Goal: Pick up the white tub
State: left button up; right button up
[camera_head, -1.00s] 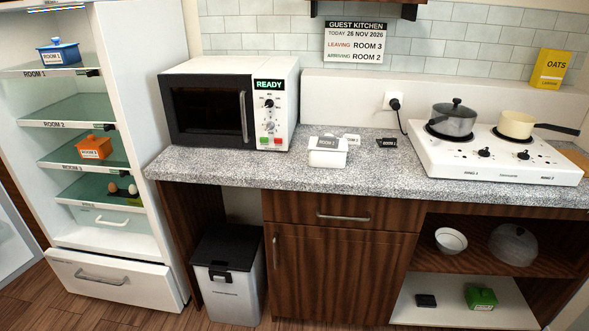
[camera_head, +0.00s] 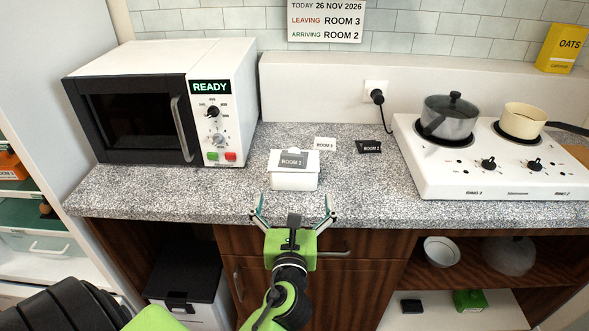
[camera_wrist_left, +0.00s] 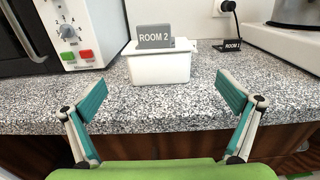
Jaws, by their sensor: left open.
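The white tub (camera_head: 292,180) stands upright on the speckled counter, right of the microwave. A grey "ROOM 2" tag (camera_head: 293,159) shows at its top. My left gripper (camera_head: 292,212) is open and empty at the counter's front edge, in front of the tub and apart from it. In the left wrist view the tub (camera_wrist_left: 160,66) is ahead, between and beyond the two spread fingers (camera_wrist_left: 160,108). My right gripper is not in view.
The white microwave (camera_head: 228,120) stands to the left and the white hob (camera_head: 480,180) to the right. The counter (camera_head: 365,190) right of the tub is clear.

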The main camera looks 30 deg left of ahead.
aim_at(294, 175)
pick_arm(q)
jog(key=x, duration=0.5)
jog(key=shift+w+a+r+p, duration=0.15)
jog(key=shift+w+p, duration=0.1)
jog(key=shift+p, duration=0.15)
jog(key=x, duration=0.3)
jog(key=shift+w+a, duration=0.15)
jog(key=shift+w, duration=0.05)
jog(key=shift+w+a, duration=0.2)
jog(key=shift+w, duration=0.1)
jog(key=x, duration=0.3)
jog(key=shift+w+a+p, duration=0.15)
jog(key=shift+p, duration=0.25)
jog(key=shift+w+a+f, duration=0.25)
jog(key=shift+w+f, duration=0.1)
jog(key=shift+w, duration=0.05)
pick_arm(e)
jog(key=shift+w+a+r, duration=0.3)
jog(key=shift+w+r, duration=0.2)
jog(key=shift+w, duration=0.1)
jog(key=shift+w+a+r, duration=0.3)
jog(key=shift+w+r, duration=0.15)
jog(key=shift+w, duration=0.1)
pick_arm(q)
jog(key=shift+s+r, duration=0.1)
jog(key=shift+c, duration=0.4)
jog(key=c, duration=1.2)
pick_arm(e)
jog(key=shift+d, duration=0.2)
